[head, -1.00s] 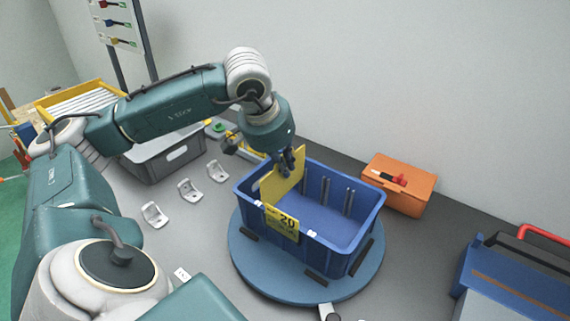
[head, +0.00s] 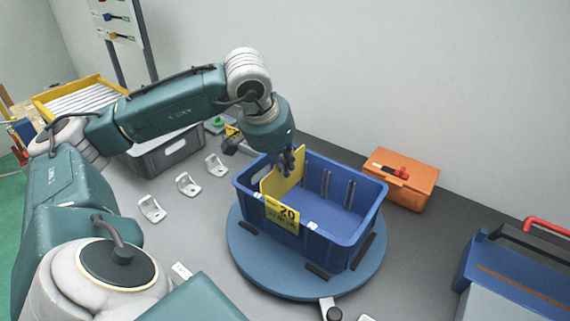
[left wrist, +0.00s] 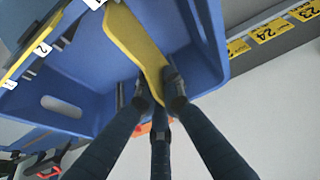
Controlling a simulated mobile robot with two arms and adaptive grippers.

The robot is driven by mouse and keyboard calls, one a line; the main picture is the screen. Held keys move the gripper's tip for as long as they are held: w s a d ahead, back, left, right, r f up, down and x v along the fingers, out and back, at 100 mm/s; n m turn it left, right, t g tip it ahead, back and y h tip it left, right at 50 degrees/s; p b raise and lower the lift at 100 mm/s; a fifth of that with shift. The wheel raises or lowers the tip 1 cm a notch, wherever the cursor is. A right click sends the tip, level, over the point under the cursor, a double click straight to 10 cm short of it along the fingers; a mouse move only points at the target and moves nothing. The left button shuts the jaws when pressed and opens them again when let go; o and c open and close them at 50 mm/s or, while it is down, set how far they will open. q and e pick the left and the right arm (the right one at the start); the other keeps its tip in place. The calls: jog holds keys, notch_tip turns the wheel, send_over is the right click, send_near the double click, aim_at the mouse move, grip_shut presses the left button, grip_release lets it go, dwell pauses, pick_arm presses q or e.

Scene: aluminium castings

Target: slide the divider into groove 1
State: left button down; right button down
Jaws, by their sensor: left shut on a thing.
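The yellow divider (head: 284,181) stands upright inside the blue bin (head: 320,250), near its left end and across its width. My left gripper (head: 287,163) is shut on the divider's top edge, over the bin. In the left wrist view the fingers (left wrist: 158,92) pinch the end of the divider (left wrist: 138,42), with blue bin walls on both sides. White tags marked 1 (left wrist: 9,85) and 2 (left wrist: 42,48) show on the bin's rim. Two upright ribs on the far wall show right of the divider. The divider's lower edge and its groove are hidden. My right gripper is out of view.
The bin stands on a round blue turntable (head: 245,262). An orange box (head: 402,183) is at the back right, a grey crate (head: 165,158) at the back left. Several metal brackets (head: 187,184) lie left of the bin. A blue toolbox (head: 510,275) is at the right.

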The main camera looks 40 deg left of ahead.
pick_arm(q)
jog(key=shift+f+b, duration=1.85)
jog(key=shift+f, duration=0.3)
jog(key=c, duration=1.8)
grip_release()
jog(key=shift+r, duration=0.15)
jog(key=v, duration=1.1)
jog(key=shift+s+r, duration=0.15)
jog(key=shift+r, duration=0.2)
